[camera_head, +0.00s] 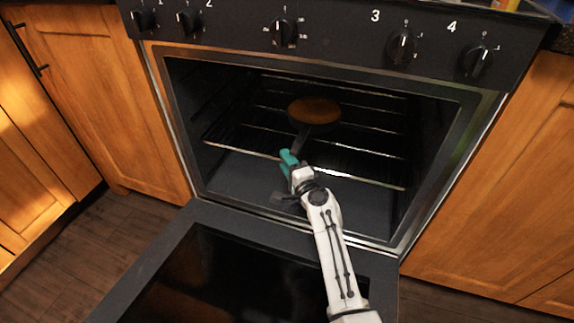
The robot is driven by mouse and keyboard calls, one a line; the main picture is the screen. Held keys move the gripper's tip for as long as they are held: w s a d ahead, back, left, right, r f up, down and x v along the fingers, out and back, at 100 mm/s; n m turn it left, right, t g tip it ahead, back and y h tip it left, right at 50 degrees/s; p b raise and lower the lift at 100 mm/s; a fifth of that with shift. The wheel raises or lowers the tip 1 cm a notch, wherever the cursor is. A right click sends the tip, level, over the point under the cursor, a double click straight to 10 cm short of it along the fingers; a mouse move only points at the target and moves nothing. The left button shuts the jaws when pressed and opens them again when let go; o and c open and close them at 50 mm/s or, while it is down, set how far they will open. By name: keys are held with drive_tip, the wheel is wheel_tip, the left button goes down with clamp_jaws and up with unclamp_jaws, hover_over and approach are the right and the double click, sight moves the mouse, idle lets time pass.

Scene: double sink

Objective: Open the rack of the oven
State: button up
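The oven (183,125) is open at the front, with its dark door (165,262) folded down. A metal wire rack (240,150) sits inside the cavity, with its shiny front bar (365,181) near the opening.
Wooden cabinets stand at the left (95,90) and right (520,180) of the oven. A black panel with several knobs (284,32) is above the opening. The lowered door spreads beneath my arm over a dark wood floor (80,250).

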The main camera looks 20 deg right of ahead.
drive_tip(key=shift+w, duration=0.2)
clamp_jaws()
idle(0.3)
